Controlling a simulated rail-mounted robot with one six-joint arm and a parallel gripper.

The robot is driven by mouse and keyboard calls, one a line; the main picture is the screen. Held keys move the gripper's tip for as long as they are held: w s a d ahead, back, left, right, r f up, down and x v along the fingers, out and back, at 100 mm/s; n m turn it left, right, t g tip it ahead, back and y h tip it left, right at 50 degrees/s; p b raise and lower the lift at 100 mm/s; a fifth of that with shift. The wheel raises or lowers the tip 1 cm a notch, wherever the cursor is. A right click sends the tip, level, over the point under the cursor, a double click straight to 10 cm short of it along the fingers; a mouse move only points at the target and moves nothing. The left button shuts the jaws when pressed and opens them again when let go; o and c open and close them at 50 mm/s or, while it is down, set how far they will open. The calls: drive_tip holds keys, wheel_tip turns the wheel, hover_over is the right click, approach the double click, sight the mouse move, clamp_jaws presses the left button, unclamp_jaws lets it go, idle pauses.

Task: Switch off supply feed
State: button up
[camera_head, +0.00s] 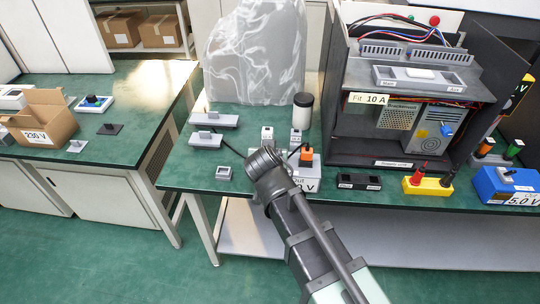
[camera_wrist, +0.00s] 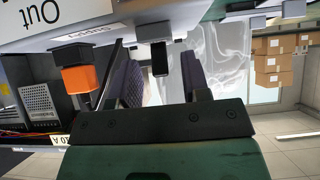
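A box labelled "Out" (camera_head: 308,184) stands at the front edge of the green bench, partly hidden behind my arm. In the wrist view, which looks upside down, its underside-up face (camera_wrist: 60,25) carries a "Supply" label (camera_wrist: 85,34). Beside that label a small black switch lever (camera_wrist: 158,58) sticks out from the box. My gripper (camera_wrist: 160,65) is open, with one finger on each side of the lever and visible gaps between. In the head view my gripper (camera_head: 265,160) is at the box's left; its fingertips are hidden.
An orange plug (camera_wrist: 79,78) sits close beside my gripper. A dark open cabinet (camera_head: 400,100) with a "Fit 10 A" label stands to the right. A yellow terminal block (camera_head: 427,187) and a blue 5.0 V box (camera_head: 505,185) line the front edge. Grey switch units (camera_head: 206,139) stand left.

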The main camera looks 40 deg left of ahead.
drive_tip(key=p+v, duration=0.6)
drive_tip(key=v, duration=0.4)
drive_tip(key=shift+s+d+r+p, duration=0.2)
drive_tip(key=shift+s+r+p, duration=0.1)
drive_tip(key=shift+p, duration=0.1)
drive_tip(key=w+d+m+g+h+p, duration=0.1)
drive_tip(key=w+d+m+g, duration=0.1)
drive_tip(key=d, duration=1.3)
drive_tip(key=w+d+f+m+g+h+p, duration=0.1)
drive_tip(key=w+d+g, duration=0.3)
drive_tip(key=d, duration=1.2)
drive_tip(key=w+d+f+m+g+h+p, duration=0.1)
drive_tip(key=w+d+m+g+h+p, duration=0.1)
drive_tip(key=d, duration=1.3)
drive_tip(key=shift+w+d+f+m+g+h, duration=0.3)
drive_tip(key=shift+w+m+g+h, duration=0.15)
drive_tip(key=shift+w, duration=0.7)
